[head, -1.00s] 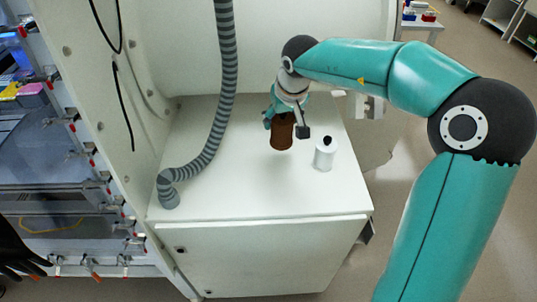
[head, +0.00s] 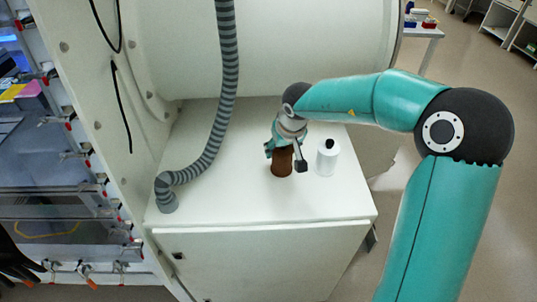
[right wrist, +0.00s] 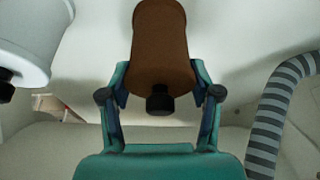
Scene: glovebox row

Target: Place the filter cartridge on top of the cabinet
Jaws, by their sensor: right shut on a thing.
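The filter cartridge, a brown cylinder (head: 281,165) with a black end piece, is upright over the middle of the white cabinet top (head: 225,195). Its lower end is at or very near the surface; I cannot tell for sure whether it touches. My right gripper (head: 285,155) is shut on the cartridge from above and behind. In the right wrist view the cartridge (right wrist: 162,45) sits between the two fingers (right wrist: 162,88), black end toward the palm. My left gripper is not in view.
A white bottle (head: 328,158) with a black cap stands close to the right of the cartridge. A grey ribbed hose (head: 226,85) comes down onto the cabinet's left side. The front of the cabinet top is clear. A black glove (head: 14,262) hangs at lower left.

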